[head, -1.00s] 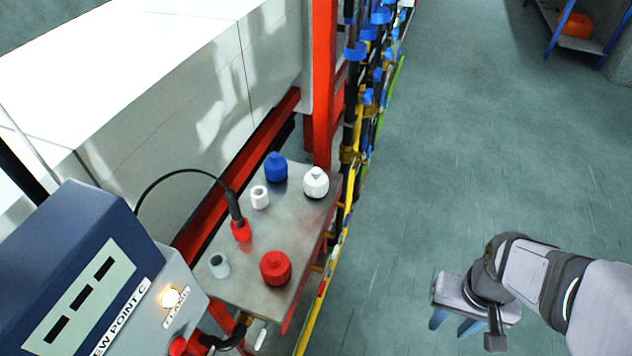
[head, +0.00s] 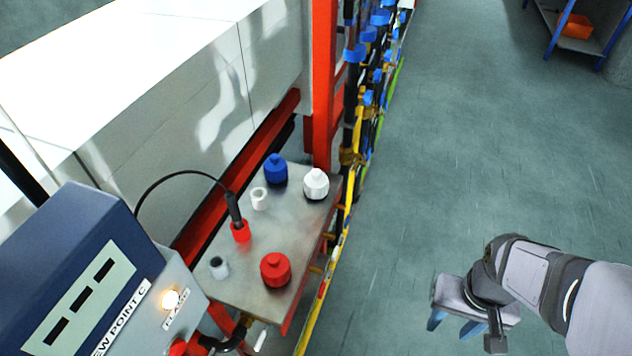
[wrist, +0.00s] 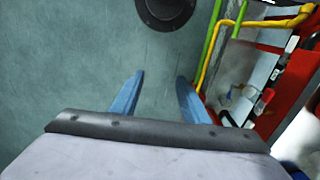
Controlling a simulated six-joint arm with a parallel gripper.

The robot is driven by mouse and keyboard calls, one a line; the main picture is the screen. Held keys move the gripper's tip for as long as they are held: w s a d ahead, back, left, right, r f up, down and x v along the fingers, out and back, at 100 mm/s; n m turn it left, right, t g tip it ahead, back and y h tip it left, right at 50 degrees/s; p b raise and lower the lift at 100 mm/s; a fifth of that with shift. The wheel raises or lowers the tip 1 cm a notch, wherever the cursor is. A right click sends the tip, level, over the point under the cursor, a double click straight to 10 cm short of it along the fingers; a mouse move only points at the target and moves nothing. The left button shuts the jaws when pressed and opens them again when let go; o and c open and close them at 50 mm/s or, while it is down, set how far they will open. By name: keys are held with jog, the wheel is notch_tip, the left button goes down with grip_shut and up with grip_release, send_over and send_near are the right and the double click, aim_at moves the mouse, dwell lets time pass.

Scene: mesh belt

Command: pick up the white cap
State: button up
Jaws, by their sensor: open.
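The white cap (head: 316,184) stands upright near the far right corner of a small metal table in the head view. It is a rounded body with a smaller knob on top. My gripper (head: 453,324) is well to the right of the table, above the floor, empty, with its blue fingers pointing down. In the wrist view its two blue fingers (wrist: 160,85) are spread apart with only floor between them. I cannot make out the white cap for certain in the wrist view.
The metal table (head: 250,285) also holds a blue cap (head: 276,170), a red cap (head: 275,270), a small white ring (head: 259,199), a grey-white cup (head: 218,268) and a cabled probe (head: 236,212) in a red base. A red post (head: 323,90) rises behind. Open floor lies right.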

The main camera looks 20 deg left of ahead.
jog(key=w+a+f+n+t+y+b, duration=0.1)
jog(key=w+a+f+n+t+b, duration=0.2)
jog(key=w+a, duration=0.4)
jog(key=w+a+f+t+y+b, duration=0.15)
jog(key=w+a+t+b, duration=0.3)
jog(key=w, duration=0.45)
jog(key=n+t+y+b, duration=0.4)
jog(key=t+y+b, duration=0.2)
jog(key=t+y, duration=0.15)
send_near(317, 178)
jog(key=w, duration=0.2)
jog(key=w+a, duration=0.1)
jog(key=shift+f+g, duration=0.35)
jog(key=shift+g, duration=0.05)
jog(key=shift+s+a+r+y, duration=0.2)
jog(key=shift+a+r+y, duration=0.1)
jog(key=shift+r, duration=0.05)
jog(key=shift+w+a+r+p, duration=0.1)
jog(key=shift+w+a+p, duration=0.2)
jog(key=shift+w+p, duration=0.15)
jog(key=shift+p+x, duration=0.8)
jog(key=shift+x, duration=2.1)
jog(key=shift+w, duration=0.1)
